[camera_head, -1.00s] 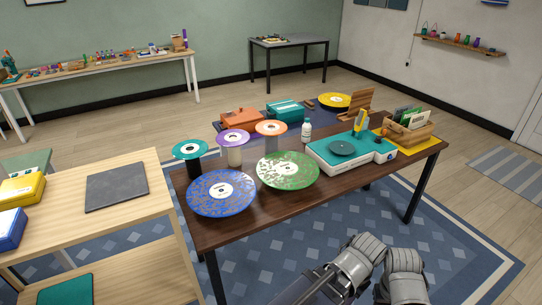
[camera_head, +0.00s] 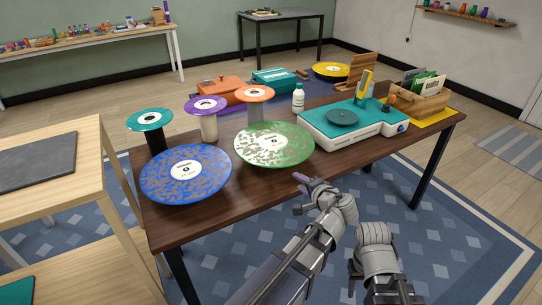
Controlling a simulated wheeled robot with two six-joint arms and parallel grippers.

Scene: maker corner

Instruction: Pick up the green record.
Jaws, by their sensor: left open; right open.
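The green record (camera_head: 274,144) is a large green speckled disc with a white label. It lies on the dark wooden table (camera_head: 220,224), right of the blue speckled record (camera_head: 186,173) and left of the white and teal turntable (camera_head: 349,123). My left gripper (camera_head: 303,183) is open and empty by the table's front edge, in front of and a little right of the green record, apart from it. My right arm shows at the lower right; its gripper (camera_head: 385,294) is near the bottom edge, away from the table, with its fingertips hard to make out.
Small teal, purple and orange records stand on cylinders behind the large ones. A white bottle (camera_head: 298,98) stands behind the green record. A wooden crate of sleeves (camera_head: 417,100) is at the right. A pale wooden shelf unit (camera_head: 85,150) stands left of the table.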

